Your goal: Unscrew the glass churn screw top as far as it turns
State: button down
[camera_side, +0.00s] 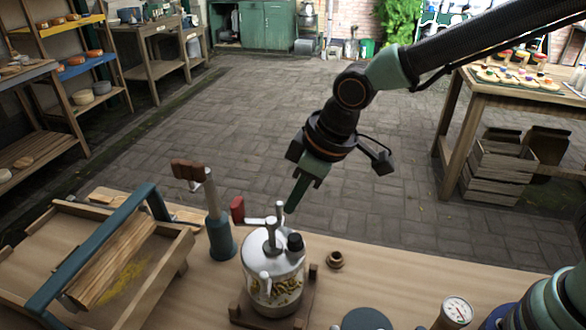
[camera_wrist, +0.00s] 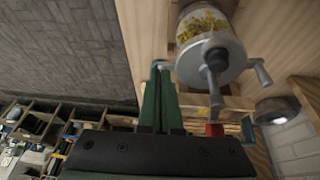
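The glass churn (camera_side: 284,292) stands on the bench with yellow bits inside. It also shows in the wrist view (camera_wrist: 203,22). Its grey screw top (camera_side: 262,250) has upright handle pegs at its edge, one at the front left and one at the back. A crank with a red knob (camera_side: 238,210) rises from the middle. My gripper (camera_side: 289,208) points down at the back peg (camera_side: 279,213). In the wrist view the green fingers (camera_wrist: 161,70) are close together, their tips at that grey handle. I cannot tell whether they are shut on it.
A blue-based tool with a wooden handle (camera_side: 221,238) stands left of the churn. A wooden base (camera_side: 243,315) surrounds the churn's foot. A small brown ring (camera_side: 335,260) and a round gauge (camera_side: 457,310) are to the right.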

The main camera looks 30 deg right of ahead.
jog(key=shift+w+a, duration=0.9)
jog(key=shift+w, duration=0.1)
jog(key=shift+n, duration=0.8)
jog(key=shift+w+a, duration=0.2)
jog(key=shift+a, duration=0.65)
jog(key=shift+w+a, duration=0.2)
jog(key=shift+a, duration=0.7)
jog(key=shift+w+a, duration=0.2)
jog(key=shift+a, duration=0.9)
